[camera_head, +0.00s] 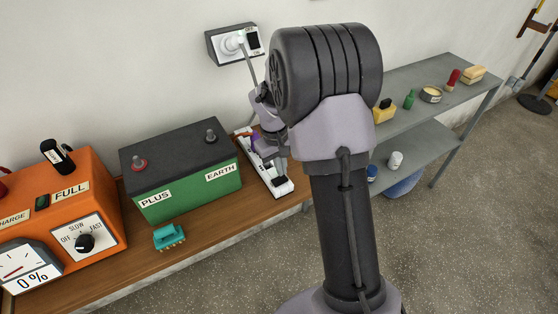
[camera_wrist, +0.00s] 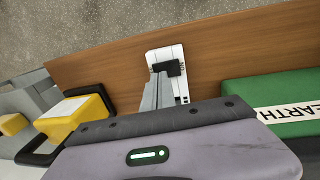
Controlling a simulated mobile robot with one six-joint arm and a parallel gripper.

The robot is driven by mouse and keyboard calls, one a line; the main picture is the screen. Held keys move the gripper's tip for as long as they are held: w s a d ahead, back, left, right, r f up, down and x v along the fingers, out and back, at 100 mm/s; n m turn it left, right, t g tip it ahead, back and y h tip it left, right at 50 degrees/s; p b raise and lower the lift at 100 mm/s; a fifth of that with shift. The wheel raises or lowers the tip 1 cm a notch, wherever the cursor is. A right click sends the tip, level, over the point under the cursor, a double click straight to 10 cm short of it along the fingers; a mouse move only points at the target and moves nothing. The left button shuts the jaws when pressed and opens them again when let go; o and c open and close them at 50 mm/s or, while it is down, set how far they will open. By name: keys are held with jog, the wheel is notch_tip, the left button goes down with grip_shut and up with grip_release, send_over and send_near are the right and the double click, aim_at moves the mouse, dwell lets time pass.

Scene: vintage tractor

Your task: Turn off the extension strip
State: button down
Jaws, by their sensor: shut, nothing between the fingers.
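The white extension strip (camera_head: 284,188) lies on the wooden bench beside the green battery, partly hidden by my arm. In the wrist view, one end of the strip (camera_wrist: 160,54) and a narrow side portion show. My gripper (camera_head: 274,169) is over the strip, fingers pointing down. In the wrist view, my gripper (camera_wrist: 167,70) has its dark fingertips together, with nothing between them. The tips overlap the strip; I cannot tell whether they touch it. The strip's switch and its position cannot be made out, being hidden or too small.
The battery (camera_head: 180,172) stands left of the strip, with an orange charger (camera_head: 75,215) farther left. A teal object (camera_head: 168,237) lies in front of the battery. A wall socket (camera_head: 235,43) holds a white plug. A grey shelf (camera_head: 425,75) with small items stands right.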

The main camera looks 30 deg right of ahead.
jog(key=shift+d+f, duration=0.15)
jog(key=shift+f, duration=0.8)
jog(key=shift+f, duration=0.2)
jog(key=shift+s, duration=0.1)
jog(key=shift+a+r, duration=0.1)
jog(key=shift+a, duration=0.7)
jog(key=shift+d, duration=0.1)
